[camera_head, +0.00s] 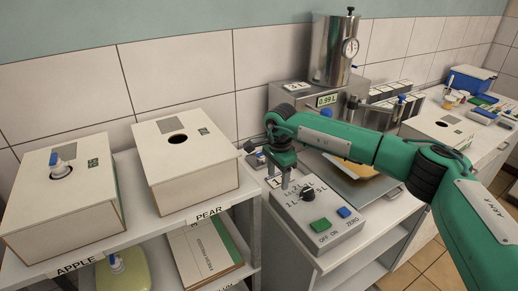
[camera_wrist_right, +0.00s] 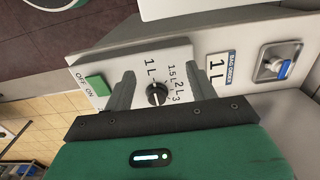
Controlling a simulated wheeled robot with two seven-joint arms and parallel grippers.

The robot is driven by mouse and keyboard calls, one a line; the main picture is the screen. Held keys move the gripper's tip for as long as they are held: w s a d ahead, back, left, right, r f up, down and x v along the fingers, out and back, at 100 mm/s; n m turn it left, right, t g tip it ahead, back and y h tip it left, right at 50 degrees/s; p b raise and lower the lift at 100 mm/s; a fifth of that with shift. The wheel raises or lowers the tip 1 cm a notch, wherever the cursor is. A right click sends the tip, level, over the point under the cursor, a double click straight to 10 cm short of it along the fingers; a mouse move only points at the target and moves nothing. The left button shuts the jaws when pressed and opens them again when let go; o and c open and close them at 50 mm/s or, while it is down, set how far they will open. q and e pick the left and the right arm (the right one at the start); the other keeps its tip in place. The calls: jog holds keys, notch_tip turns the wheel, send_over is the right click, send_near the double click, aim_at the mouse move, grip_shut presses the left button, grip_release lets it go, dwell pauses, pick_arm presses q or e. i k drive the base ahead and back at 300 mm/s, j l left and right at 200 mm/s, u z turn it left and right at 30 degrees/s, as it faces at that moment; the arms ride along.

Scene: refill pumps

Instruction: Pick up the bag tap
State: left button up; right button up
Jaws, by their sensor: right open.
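A small tap with a blue lever (camera_wrist_right: 278,66) sits in a grey square recess beside the "BAG ORDER 1 L" card (camera_wrist_right: 216,72) in the right wrist view. In the head view, small blue and grey parts behind my gripper (camera_head: 259,158) appear to be the same tap, partly hidden. My right gripper (camera_head: 283,184) is open and empty, pointing down above the control box. In the wrist view its fingers (camera_wrist_right: 161,90) straddle the image of the black dial, with the tap off to the right. Other blue-handled taps show on the APPLE box (camera_head: 59,160) and the lower-shelf bag (camera_head: 116,262). My left gripper is out of view.
The control box (camera_head: 302,220) has a dial, green button and blue button. A steel tank with a gauge (camera_head: 334,50) stands behind. The PEAR box (camera_head: 184,160) has an open hole. A scale plate (camera_head: 361,184) lies right of the control box, partly behind my arm.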

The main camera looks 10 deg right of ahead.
aim_at(261, 158)
jog(key=i, duration=1)
